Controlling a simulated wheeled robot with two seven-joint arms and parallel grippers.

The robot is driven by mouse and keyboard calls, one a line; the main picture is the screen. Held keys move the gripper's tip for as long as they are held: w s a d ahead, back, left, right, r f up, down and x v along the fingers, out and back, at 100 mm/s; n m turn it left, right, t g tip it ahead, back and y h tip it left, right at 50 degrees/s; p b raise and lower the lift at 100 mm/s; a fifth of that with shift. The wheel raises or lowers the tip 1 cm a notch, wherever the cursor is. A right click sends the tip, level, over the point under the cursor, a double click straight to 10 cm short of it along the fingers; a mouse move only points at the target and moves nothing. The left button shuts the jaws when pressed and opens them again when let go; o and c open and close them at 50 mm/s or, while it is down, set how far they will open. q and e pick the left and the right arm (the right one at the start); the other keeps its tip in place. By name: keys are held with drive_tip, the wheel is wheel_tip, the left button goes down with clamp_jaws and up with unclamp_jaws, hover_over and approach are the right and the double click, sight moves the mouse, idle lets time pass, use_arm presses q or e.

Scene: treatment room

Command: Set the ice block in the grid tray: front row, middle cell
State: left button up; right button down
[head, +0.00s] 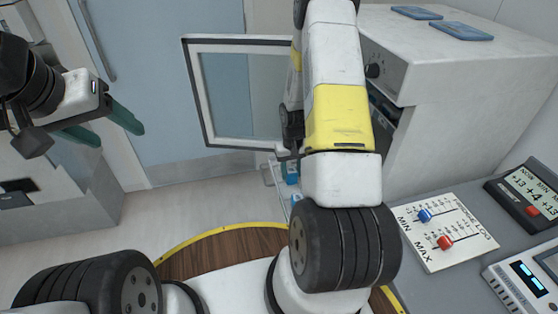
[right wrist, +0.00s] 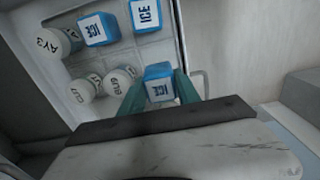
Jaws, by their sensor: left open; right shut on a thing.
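My right gripper (right wrist: 160,90) is shut on a blue ice block (right wrist: 158,70) with a white label, between its green fingers. The block is over or in the near edge of a pale grid tray (right wrist: 112,55); I cannot tell whether it touches the tray floor. Two more blue ice blocks, one (right wrist: 93,29) and another (right wrist: 146,14), stand in the tray's far part. In the head view my right arm hides its gripper and most of the tray. My left gripper (head: 105,128) is open and empty at the left, far from the tray.
White round-topped vials (right wrist: 80,91) stand in other tray cells. The open framed door (head: 200,95) of the white cabinet (head: 450,85) is beside my right arm. A control panel (head: 445,230) with sliders lies on the right counter. The floor at the left is clear.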

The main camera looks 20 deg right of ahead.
sight(291, 180)
drive_tip(key=shift+f, duration=2.05)
drive_tip(key=shift+f, duration=0.1)
drive_tip(key=c, duration=0.9)
unclamp_jaws()
